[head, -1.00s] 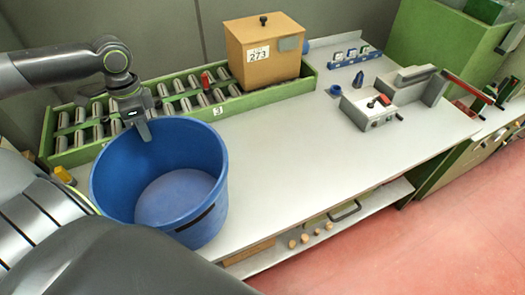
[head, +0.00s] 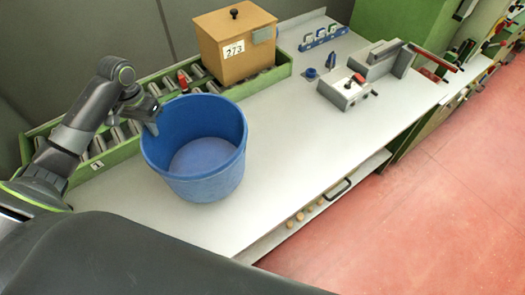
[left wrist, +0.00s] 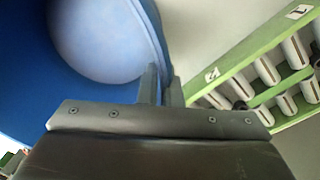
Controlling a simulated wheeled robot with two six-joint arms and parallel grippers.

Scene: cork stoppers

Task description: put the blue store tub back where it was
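The large round blue store tub (head: 205,187) is upright and empty over the left part of the grey bench top (head: 290,120). I cannot tell whether its base touches the bench. My left gripper (head: 152,127) is at the tub's left rim. In the left wrist view the two fingers (left wrist: 163,82) stand close together on either side of the tub's wall (left wrist: 25,60), shut on it. My right gripper is not in view.
A green roller rack (head: 120,152) runs along the bench's back, behind the tub. A brown box marked 273 (head: 215,45) stands on it. A grey fixture (head: 345,90) stands to the right. The bench between is clear. Several corks (head: 301,216) lie on the lower shelf.

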